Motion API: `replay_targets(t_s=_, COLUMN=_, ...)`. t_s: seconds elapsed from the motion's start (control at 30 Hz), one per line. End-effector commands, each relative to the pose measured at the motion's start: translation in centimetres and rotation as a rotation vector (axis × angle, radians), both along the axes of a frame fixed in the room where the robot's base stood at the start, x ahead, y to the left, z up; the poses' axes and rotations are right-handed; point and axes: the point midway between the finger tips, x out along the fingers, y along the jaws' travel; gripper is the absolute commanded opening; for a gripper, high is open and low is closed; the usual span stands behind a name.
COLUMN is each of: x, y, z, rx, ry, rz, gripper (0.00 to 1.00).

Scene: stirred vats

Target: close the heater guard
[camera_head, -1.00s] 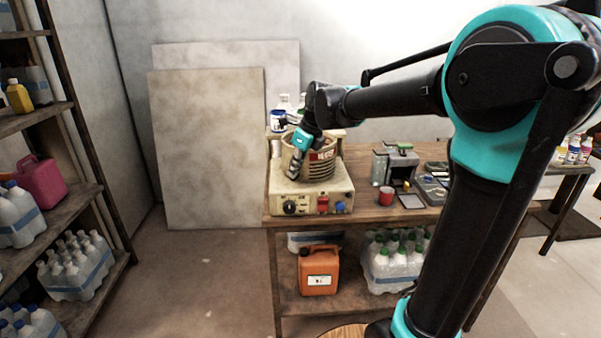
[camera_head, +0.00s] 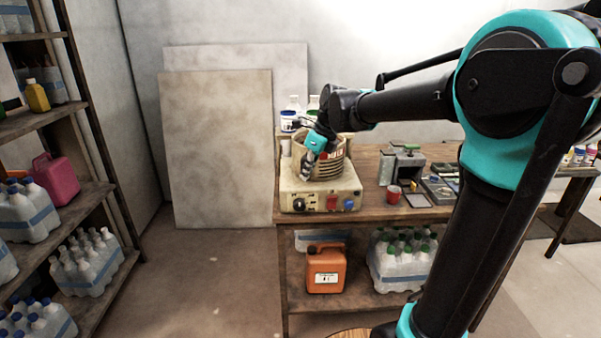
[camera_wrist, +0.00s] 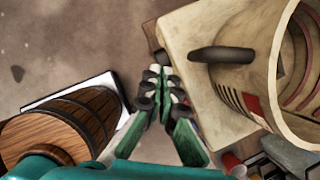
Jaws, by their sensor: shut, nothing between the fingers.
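The heater (camera_head: 340,189) is a cream box with knobs on the front left end of the workbench. A round, beige, slatted guard (camera_head: 331,170) with a red label stands on top of it. In the wrist view the guard (camera_wrist: 262,75) fills the right side, open end towards the camera, with a dark handle (camera_wrist: 222,55) sticking out leftward. My gripper (camera_head: 306,170) is in front of the guard's left side. In the wrist view my gripper (camera_wrist: 160,78) is shut and empty, left of the handle, near the box's edge. I cannot tell whether it touches anything.
A red cup (camera_head: 394,194) and a grey device (camera_head: 402,164) stand right of the heater. White bottles (camera_head: 293,104) stand behind it. An orange canister (camera_head: 326,268) sits on the lower shelf. A loaded rack (camera_head: 95,195) stands at left; the floor between is clear.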

Motion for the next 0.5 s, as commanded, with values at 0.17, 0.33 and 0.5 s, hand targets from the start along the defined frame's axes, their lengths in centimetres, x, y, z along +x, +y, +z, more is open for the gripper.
replay_targets(t_s=0.17, x=-0.7, y=-0.6, z=1.6, rx=0.000, ry=0.000, rz=0.000, gripper=0.00)
replay_targets(t_s=0.33, x=-1.5, y=-0.9, z=3.9, rx=0.000, ry=0.000, rz=0.000, gripper=0.00)
replay_targets(t_s=0.5, x=-2.5, y=-1.1, z=6.5, rx=0.000, ry=0.000, rz=0.000, gripper=0.00)
